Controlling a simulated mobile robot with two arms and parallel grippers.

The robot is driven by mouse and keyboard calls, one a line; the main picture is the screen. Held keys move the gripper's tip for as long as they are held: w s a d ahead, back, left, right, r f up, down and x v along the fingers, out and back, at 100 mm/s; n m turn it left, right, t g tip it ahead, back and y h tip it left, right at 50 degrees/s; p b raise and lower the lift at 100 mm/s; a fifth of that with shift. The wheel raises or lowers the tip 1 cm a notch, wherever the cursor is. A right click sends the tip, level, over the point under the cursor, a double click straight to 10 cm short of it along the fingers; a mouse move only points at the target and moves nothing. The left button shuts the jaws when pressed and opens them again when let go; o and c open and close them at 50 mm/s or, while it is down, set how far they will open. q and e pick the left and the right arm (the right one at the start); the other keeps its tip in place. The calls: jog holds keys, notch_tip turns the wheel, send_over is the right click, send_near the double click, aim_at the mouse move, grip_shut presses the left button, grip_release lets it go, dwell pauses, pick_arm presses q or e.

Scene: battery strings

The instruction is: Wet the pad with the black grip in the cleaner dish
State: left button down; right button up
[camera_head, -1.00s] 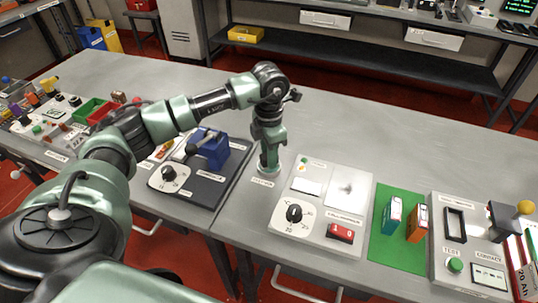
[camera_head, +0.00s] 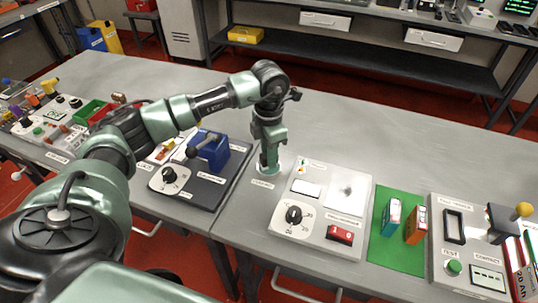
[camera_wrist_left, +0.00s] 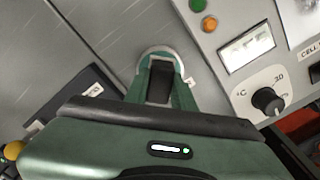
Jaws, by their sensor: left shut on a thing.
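My left gripper (camera_head: 269,164) points straight down over the small round cleaner dish (camera_head: 259,171), left of the grey panel with the dial. In the left wrist view, the gripper (camera_wrist_left: 160,92) is shut on the black grip (camera_wrist_left: 160,82), which shows as a dark block between the green fingers. The pale rim of the dish (camera_wrist_left: 157,49) curves around the fingertips there. The pad under the grip is hidden, so I cannot tell whether it touches the cleaner. My right gripper is in neither view.
The grey panel (camera_head: 335,248) with a dial and red switch stands close on the right. Beyond it is a green mat (camera_head: 400,262) with two small cells. A blue clamp (camera_head: 212,150) on a dark base stands left. The table behind is clear.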

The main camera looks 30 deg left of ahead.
pick_arm(q)
jog(key=shift+r+p, duration=1.6)
jog(key=shift+r, duration=1.4)
